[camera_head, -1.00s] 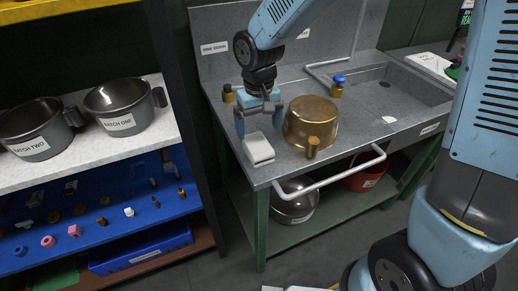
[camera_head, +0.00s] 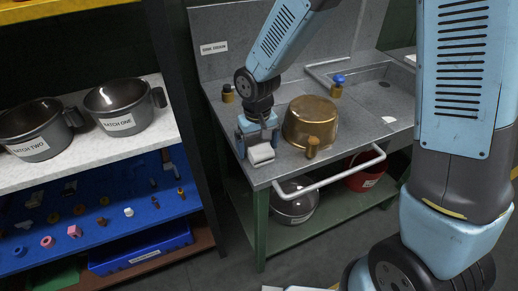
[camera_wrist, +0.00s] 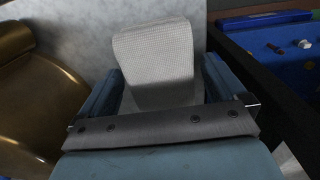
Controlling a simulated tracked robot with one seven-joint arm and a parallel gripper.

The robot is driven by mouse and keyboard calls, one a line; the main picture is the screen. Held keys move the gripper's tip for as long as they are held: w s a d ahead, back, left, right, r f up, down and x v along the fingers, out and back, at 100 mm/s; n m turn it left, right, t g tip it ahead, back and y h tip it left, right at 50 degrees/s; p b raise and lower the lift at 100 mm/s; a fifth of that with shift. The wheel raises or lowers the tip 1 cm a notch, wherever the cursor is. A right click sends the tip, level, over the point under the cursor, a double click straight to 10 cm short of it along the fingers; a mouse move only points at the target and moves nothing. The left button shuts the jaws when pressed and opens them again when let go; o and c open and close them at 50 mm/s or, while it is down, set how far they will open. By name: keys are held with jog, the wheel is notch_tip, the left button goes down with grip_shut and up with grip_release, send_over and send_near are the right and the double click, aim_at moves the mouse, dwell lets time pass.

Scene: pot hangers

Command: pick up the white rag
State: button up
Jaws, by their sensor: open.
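The white rag (camera_head: 261,154) lies folded near the front left corner of the grey sink counter (camera_head: 232,112). In the wrist view the rag (camera_wrist: 155,62) is a textured white block seen between and beyond my two blue fingers. My gripper (camera_head: 257,136) is open, with a finger on either side of the rag's near part. It also shows in the wrist view (camera_wrist: 160,88), with the palm bar across the lower picture. I cannot tell whether the fingers touch the rag.
A brass pot (camera_head: 310,120) stands just right of my gripper on the counter. A white rail (camera_head: 330,174) runs along the counter's front edge. A shelf (camera_head: 75,163) with dark pots and small parts stands to the left.

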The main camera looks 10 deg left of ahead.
aim_at(258, 145)
jog(key=c, duration=1.1)
jog(key=shift+o, duration=0.2)
jog(key=shift+r, duration=0.1)
jog(key=shift+r, duration=0.2)
jog(key=r, duration=0.3)
jog(key=shift+s+d+r, duration=0.1)
jog(key=shift+s+r, duration=0.1)
jog(key=shift+s, duration=0.05)
jog(key=s+r, duration=0.1)
jog(key=s+d+r, duration=0.1)
jog(key=r, duration=0.1)
jog(key=s+r, duration=0.2)
jog(key=shift+d, duration=0.25)
jog(key=s+d+r, duration=0.3)
jog(key=s+r, duration=0.1)
jog(key=s, duration=0.4)
jog(key=shift+s, duration=0.3)
jog(key=shift+d, duration=0.1)
